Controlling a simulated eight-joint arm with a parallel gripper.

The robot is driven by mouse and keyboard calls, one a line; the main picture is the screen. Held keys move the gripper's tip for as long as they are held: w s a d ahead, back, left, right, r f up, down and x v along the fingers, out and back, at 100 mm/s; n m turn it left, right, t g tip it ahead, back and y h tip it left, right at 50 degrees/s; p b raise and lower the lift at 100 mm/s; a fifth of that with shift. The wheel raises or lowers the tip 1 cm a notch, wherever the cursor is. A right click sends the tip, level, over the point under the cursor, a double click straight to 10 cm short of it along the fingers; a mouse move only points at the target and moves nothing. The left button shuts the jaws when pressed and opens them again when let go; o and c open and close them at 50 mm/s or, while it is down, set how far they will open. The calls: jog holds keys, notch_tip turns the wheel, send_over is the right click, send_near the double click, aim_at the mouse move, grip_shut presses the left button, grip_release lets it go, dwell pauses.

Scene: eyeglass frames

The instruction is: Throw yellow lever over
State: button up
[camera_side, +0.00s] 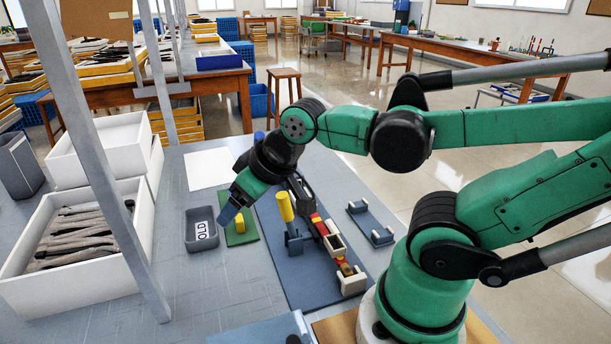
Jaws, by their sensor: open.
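The yellow lever (285,206) has a thick round yellow grip. It stands near upright, its top leaning slightly left, on a blue bracket (294,243) on the dark blue base plate (300,285). My gripper (231,209) hangs to the left of the lever, pointing down over the green pad's left edge. A blue fingertip shows apart from the lever; the second finger is hard to make out. No object shows in my gripper.
Right of the lever is a fixture with red and yellow parts (318,222) and white blocks (352,280). A green pad (249,236) holds a yellow block (240,223). A blue bracket (370,222) lies right.

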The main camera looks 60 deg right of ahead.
dwell(0.3)
jog(key=shift+c, duration=1)
notch_tip(320, 180, up, 5)
jog(key=n+g+y, duration=0.2)
jog(key=n+g, duration=0.1)
jog(key=n, duration=0.4)
send_over(280, 207)
jog(key=s+d, duration=0.2)
jog(key=f, duration=0.4)
jog(key=shift+w+a+f, duration=0.15)
jog(key=shift+w+f, duration=0.1)
jog(key=shift+f, duration=0.55)
jog(key=shift+x, duration=2.65)
jog(key=shift+a, duration=0.1)
grip_shut()
